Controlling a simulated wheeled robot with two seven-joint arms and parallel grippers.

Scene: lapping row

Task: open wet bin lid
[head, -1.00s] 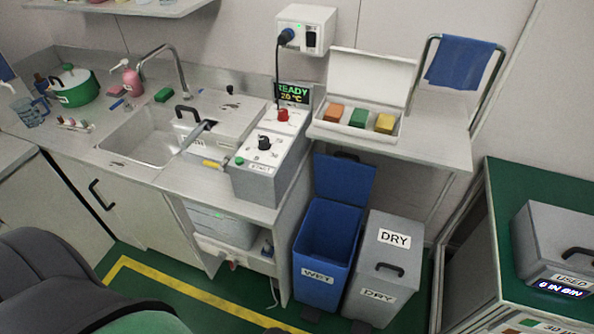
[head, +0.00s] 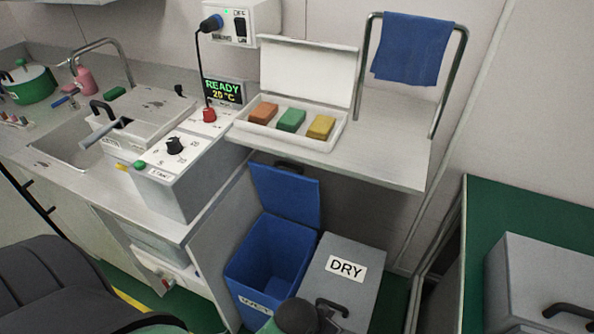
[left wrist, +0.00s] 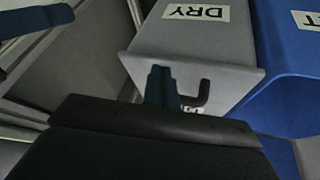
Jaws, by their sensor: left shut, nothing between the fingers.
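The blue wet bin (head: 262,262) stands under the counter in the head view, with its front label partly cut off. Its blue lid (head: 286,196) is open, tilted up at the back, and the inside shows. Part of the blue bin also shows in the left wrist view (left wrist: 290,75) at the right. My left gripper (left wrist: 162,82) is shut and empty in the left wrist view, in front of the grey dry bin and close to its dark handle (left wrist: 202,95). Whether it touches the handle I cannot tell. My right gripper is not in view.
The grey dry bin (head: 318,272), lid shut, stands right beside the wet bin. Above are a shelf (head: 400,170) with an open white box (head: 310,68) and a hanging blue towel (head: 412,48). A green-topped table (head: 490,215) with a grey box stands at the right.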

